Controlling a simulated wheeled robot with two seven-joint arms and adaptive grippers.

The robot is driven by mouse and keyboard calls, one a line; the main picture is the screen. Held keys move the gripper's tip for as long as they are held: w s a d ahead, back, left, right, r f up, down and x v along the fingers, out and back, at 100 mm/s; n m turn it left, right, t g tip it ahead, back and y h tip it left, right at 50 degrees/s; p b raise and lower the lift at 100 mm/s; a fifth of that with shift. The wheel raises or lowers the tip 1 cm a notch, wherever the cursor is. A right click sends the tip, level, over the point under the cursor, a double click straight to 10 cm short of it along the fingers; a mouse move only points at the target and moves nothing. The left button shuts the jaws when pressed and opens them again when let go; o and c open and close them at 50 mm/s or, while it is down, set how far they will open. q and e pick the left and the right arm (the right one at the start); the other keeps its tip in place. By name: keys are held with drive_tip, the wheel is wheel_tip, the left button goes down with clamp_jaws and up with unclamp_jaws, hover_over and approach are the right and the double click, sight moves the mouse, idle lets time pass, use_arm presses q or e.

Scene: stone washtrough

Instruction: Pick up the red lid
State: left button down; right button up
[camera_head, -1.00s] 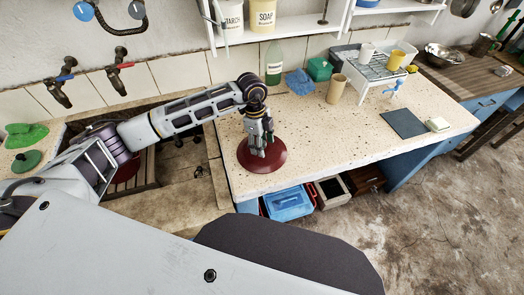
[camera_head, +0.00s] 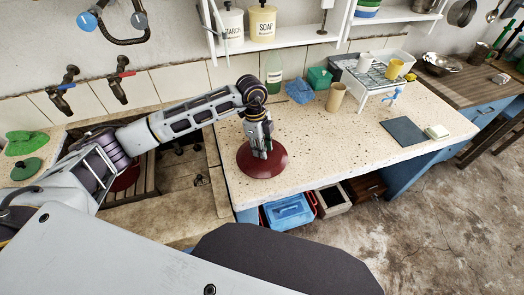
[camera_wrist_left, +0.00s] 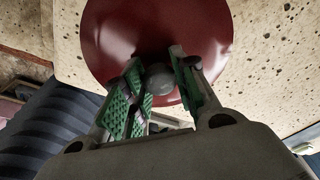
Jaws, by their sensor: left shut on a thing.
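The red lid (camera_head: 262,161) is a dark red disc at the front left edge of the speckled counter. It also shows in the left wrist view (camera_wrist_left: 110,30), with a grey round knob (camera_wrist_left: 160,80) at its middle. My left gripper (camera_head: 262,155) comes down from above over the lid. In the left wrist view its green-padded fingers (camera_wrist_left: 162,85) stand on either side of the knob, shut on it. The lid looks level, and I cannot tell whether it touches the counter. My right gripper is not in view.
The speckled counter (camera_head: 330,140) is clear right of the lid. A tan cup (camera_head: 335,97), a white rack (camera_head: 375,75) and a dark mat (camera_head: 404,131) stand further right. A green bottle (camera_head: 274,75) stands behind. The stone trough (camera_head: 150,215) with taps lies left.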

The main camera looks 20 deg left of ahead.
use_arm(q)
wheel_tip(320, 180, up, 7)
drive_tip(key=shift+r, duration=0.45)
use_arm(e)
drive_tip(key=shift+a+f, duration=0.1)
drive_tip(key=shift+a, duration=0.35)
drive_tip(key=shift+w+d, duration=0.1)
